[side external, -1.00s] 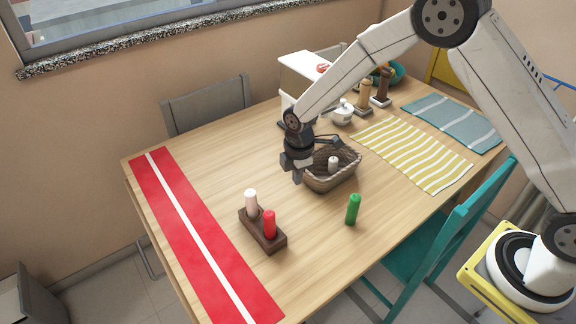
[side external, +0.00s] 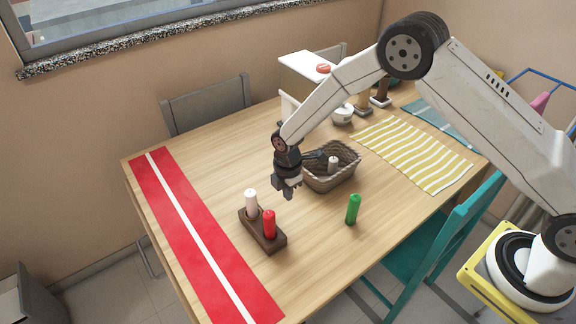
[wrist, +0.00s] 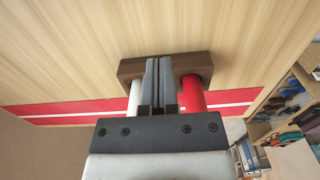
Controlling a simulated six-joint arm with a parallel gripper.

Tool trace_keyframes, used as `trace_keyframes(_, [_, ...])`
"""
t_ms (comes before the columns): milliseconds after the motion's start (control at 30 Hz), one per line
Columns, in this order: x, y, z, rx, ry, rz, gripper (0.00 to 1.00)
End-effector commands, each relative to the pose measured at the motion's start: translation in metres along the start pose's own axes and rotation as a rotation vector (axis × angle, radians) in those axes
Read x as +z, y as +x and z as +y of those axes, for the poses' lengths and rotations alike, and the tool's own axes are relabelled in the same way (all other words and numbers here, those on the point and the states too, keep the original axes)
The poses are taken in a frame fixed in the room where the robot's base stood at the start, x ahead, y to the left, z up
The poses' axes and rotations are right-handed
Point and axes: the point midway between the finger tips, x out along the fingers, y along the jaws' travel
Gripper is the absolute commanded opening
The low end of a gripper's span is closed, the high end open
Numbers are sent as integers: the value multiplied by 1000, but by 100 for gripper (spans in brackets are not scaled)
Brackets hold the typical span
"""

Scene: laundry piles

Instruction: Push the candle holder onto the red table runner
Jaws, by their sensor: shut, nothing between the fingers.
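The candle holder (side external: 264,238) is a dark brown wooden block on the table, with a white candle (side external: 251,202) and a red candle (side external: 269,224) standing in it. The red table runner (side external: 190,224), with a white centre stripe, lies to its left, with a strip of bare wood between them. My gripper (side external: 287,191) is shut and empty, above the table on the basket side of the holder. In the wrist view my shut fingers (wrist: 158,84) overlap the middle of the holder (wrist: 205,62), between the two candles; touching cannot be confirmed.
A wicker basket (side external: 322,182) with a pale candle (side external: 333,163) inside stands behind my gripper to the right. A green candle (side external: 353,209) stands near the front edge. A yellow striped cloth (side external: 416,152) lies at right. Bare table separates holder and runner.

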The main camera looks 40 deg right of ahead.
Motion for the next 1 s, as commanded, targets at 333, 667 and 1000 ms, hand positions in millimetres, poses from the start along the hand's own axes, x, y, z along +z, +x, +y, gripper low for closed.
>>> trace_keyframes(333, [0, 47, -1, -2, 0, 0, 0])
trace_keyframes(667, [-20, 68, 0, 2, -3, 0, 0])
trace_keyframes(1000, [-40, 68, 0, 1, 0, 0, 0])
